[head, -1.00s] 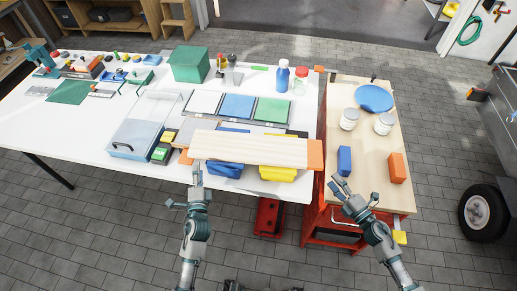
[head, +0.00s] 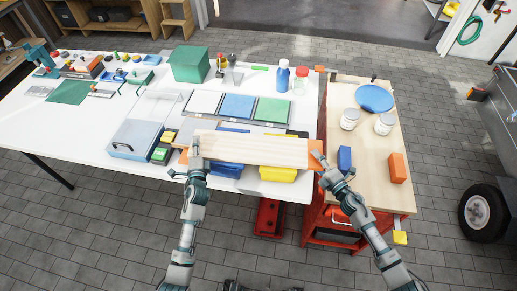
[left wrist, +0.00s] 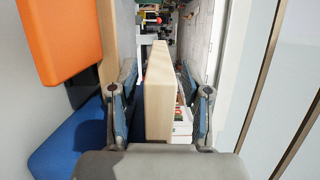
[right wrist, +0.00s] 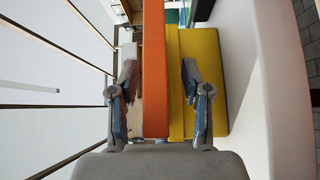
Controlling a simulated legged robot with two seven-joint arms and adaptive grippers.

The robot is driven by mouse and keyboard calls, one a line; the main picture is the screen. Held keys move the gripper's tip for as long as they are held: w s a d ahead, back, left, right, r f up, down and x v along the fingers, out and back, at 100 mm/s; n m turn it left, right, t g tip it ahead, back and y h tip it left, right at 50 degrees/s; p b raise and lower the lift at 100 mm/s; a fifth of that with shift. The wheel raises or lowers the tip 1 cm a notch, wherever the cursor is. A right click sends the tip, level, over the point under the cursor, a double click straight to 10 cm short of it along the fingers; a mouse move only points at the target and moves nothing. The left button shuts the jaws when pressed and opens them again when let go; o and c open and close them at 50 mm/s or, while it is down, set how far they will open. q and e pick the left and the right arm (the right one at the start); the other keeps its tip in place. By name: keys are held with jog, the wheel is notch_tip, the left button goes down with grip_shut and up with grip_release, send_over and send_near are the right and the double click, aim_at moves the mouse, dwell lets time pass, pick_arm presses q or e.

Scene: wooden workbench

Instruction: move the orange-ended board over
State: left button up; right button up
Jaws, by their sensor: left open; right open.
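The light wooden board (head: 255,150) lies level across the blue bin (head: 226,170) and yellow bin (head: 278,174) at the bench's front edge. Its orange right end (head: 315,149) also shows in the right wrist view (right wrist: 154,70). My left gripper (head: 196,152) is at the board's left end; in the left wrist view the open fingers stand either side of the bare wood (left wrist: 158,95), with gaps. My right gripper (head: 321,160) is at the orange end; its open fingers stand either side of it, apart from it. An orange patch (head: 184,157) shows beside the left end.
A wooden-topped cart (head: 372,180) stands right of the white bench, carrying a blue block (head: 344,159), an orange block (head: 397,167), two jars and a blue plate (head: 374,98). A clear-lidded box (head: 135,138) stands left of the board. Colored panels (head: 237,105) lie behind it.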

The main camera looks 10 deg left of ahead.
pick_arm(q)
jog(key=shift+a+f, duration=0.1)
jog(key=shift+a, duration=0.15)
jog(key=shift+c, duration=0.5)
pick_arm(e)
jog(key=shift+a, duration=0.2)
jog(key=shift+c, duration=0.5)
pick_arm(q)
jog(key=shift+a+f, duration=0.1)
jog(key=shift+a, duration=0.3)
grip_shut()
pick_arm(e)
jog(key=shift+a+r, duration=0.1)
jog(key=shift+a, duration=0.3)
grip_shut()
pick_arm(q)
jog(key=shift+d, duration=0.1)
pick_arm(e)
jog(key=shift+d, duration=0.1)
